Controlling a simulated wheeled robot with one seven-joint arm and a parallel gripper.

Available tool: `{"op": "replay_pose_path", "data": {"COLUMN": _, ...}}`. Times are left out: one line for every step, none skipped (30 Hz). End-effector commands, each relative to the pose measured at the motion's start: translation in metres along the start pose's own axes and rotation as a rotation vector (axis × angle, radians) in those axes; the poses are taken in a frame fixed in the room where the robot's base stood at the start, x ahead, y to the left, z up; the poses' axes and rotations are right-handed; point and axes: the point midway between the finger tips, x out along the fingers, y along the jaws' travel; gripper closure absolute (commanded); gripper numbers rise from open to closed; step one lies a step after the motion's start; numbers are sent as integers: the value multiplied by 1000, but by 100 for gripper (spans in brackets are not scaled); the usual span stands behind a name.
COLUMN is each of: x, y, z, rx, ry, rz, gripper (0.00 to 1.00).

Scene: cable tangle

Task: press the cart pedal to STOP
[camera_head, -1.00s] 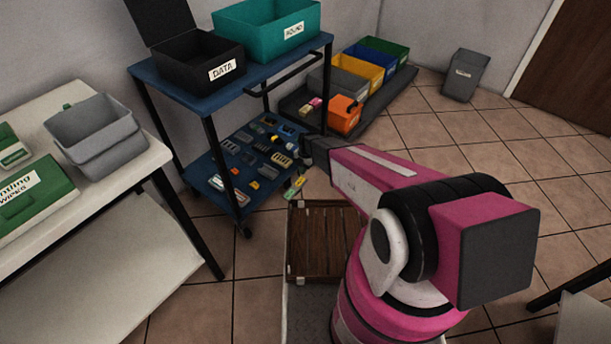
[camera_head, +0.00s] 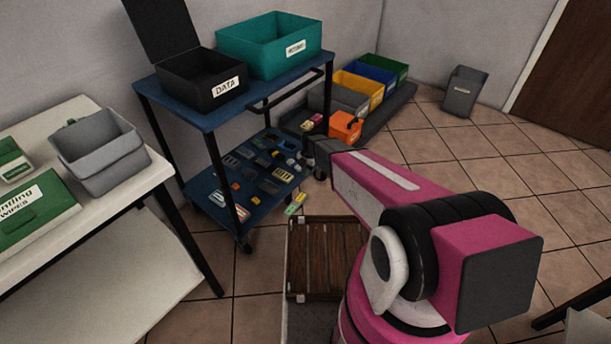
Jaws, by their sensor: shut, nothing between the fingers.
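A blue two-shelf cart (camera_head: 190,112) with black legs stands left of centre. A black caster (camera_head: 244,244) shows under its near front leg, and another wheel shows at its right leg. I cannot make out the pedal or any STOP marking at this size. My pink arm reaches from the lower right toward the cart's right side. My gripper (camera_head: 313,150), small and dark at the arm's far end, is shut and empty. It overlaps the cart's right edge in the picture. I cannot tell whether it touches anything.
The cart bears a black DATA box (camera_head: 205,84), a teal bin (camera_head: 262,50) and several small parts below. A white table (camera_head: 150,178) stands at left, a wooden crate (camera_head: 322,258) before me. Coloured bins (camera_head: 362,92) and a grey bin (camera_head: 463,92) stand behind. Tiled floor (camera_head: 440,140) is free at right.

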Motion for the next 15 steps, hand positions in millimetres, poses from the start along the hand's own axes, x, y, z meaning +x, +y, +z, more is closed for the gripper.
{"op": "replay_pose_path", "data": {"x": -2, "y": 1, "z": -7, "rx": -1, "ry": 0, "rz": 0, "gripper": 100}}
{"op": "replay_pose_path", "data": {"x": -4, "y": 2, "z": -10, "rx": -1, "ry": 0, "rz": 0, "gripper": 100}}
{"op": "replay_pose_path", "data": {"x": -5, "y": 3, "z": -14, "rx": -1, "ry": 0, "rz": 0, "gripper": 100}}
{"op": "replay_pose_path", "data": {"x": -5, "y": 4, "z": -15, "rx": 0, "ry": 0, "rz": 0, "gripper": 100}}
{"op": "replay_pose_path", "data": {"x": -5, "y": 4, "z": -15, "rx": 0, "ry": 0, "rz": 0, "gripper": 100}}
{"op": "replay_pose_path", "data": {"x": -5, "y": 4, "z": -14, "rx": 1, "ry": 0, "rz": 0, "gripper": 100}}
{"op": "replay_pose_path", "data": {"x": -5, "y": 4, "z": -14, "rx": 1, "ry": 0, "rz": 0, "gripper": 100}}
{"op": "replay_pose_path", "data": {"x": -5, "y": 4, "z": -14, "rx": 1, "ry": 0, "rz": 0, "gripper": 100}}
{"op": "replay_pose_path", "data": {"x": -4, "y": 4, "z": -14, "rx": 1, "ry": 0, "rz": 0, "gripper": 100}}
{"op": "replay_pose_path", "data": {"x": -4, "y": 4, "z": -14, "rx": 1, "ry": 0, "rz": 0, "gripper": 100}}
{"op": "replay_pose_path", "data": {"x": -4, "y": 4, "z": -14, "rx": 1, "ry": 0, "rz": 0, "gripper": 100}}
{"op": "replay_pose_path", "data": {"x": -3, "y": 4, "z": -14, "rx": 1, "ry": 0, "rz": 0, "gripper": 100}}
{"op": "replay_pose_path", "data": {"x": -2, "y": 4, "z": -14, "rx": 0, "ry": 1, "rz": 0, "gripper": 100}}
{"op": "replay_pose_path", "data": {"x": -1, "y": 4, "z": -14, "rx": 0, "ry": 1, "rz": 0, "gripper": 100}}
{"op": "replay_pose_path", "data": {"x": 2, "y": 4, "z": -13, "rx": 0, "ry": 1, "rz": 0, "gripper": 100}}
